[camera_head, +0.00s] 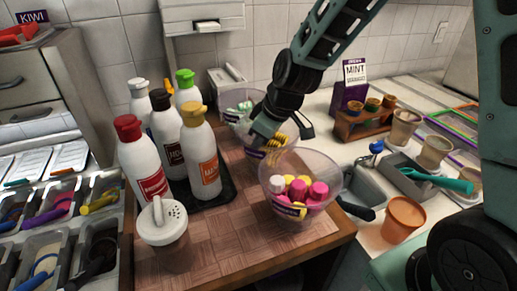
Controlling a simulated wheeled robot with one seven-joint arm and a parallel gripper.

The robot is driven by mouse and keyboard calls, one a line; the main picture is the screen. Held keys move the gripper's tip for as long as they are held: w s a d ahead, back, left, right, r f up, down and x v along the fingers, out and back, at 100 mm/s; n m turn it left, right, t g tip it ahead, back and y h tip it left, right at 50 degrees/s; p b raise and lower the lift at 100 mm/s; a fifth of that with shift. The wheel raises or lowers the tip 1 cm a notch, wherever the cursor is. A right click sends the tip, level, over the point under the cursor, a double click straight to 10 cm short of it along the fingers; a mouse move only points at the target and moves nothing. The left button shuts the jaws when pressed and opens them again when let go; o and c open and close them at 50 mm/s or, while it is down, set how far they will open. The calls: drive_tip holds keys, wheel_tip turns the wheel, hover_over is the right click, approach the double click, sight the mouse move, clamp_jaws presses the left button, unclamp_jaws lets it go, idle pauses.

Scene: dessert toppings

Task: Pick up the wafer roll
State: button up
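A yellow ribbed bundle (279,140), which looks like wafer rolls, shows in the middle clear bowl (259,154) on the wooden counter. I cannot make out single rolls. My gripper (262,138) points down at this bowl from above. It is at or just inside the bowl's rim, right beside the yellow bundle. Its fingertips are hidden or too small to tell, so I cannot see whether it is open or holds anything. My gripper and wrist cover part of the bowl.
A front clear bowl (312,219) holds pink, yellow and white pieces. A back bowl (243,93) holds pale green and white pieces. Several sauce bottles (201,163) stand on a dark tray at left, with a shaker (165,235) in front. A wooden cone rack (361,123) stands at right.

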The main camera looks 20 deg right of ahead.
drive_tip(key=c, duration=0.4)
drive_tip(key=shift+r, duration=0.1)
